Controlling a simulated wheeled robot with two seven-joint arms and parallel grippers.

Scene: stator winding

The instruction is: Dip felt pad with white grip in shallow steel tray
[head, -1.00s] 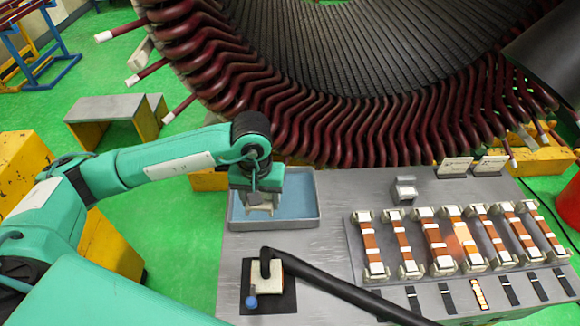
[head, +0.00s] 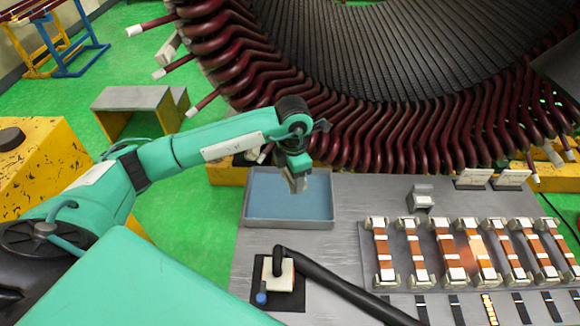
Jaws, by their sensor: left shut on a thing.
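The shallow steel tray (head: 324,222) sits at the back left of the grey bench, with a flat blue-grey surface inside. My left gripper (head: 297,182) hangs over the back middle of the tray, pointing down and slightly tilted. It is shut on a small pale piece, apparently the felt pad with white grip (head: 299,186), mostly hidden by the fingers. I cannot tell whether the pad touches the surface in the tray. My right gripper is not in view.
In front of the tray, a white block (head: 286,279) with a black tube and blue knob sits on a dark mat (head: 292,300). A rack of copper-coloured bars (head: 443,249) fills the right. The stator's dark red coils (head: 400,135) stand close behind the bench.

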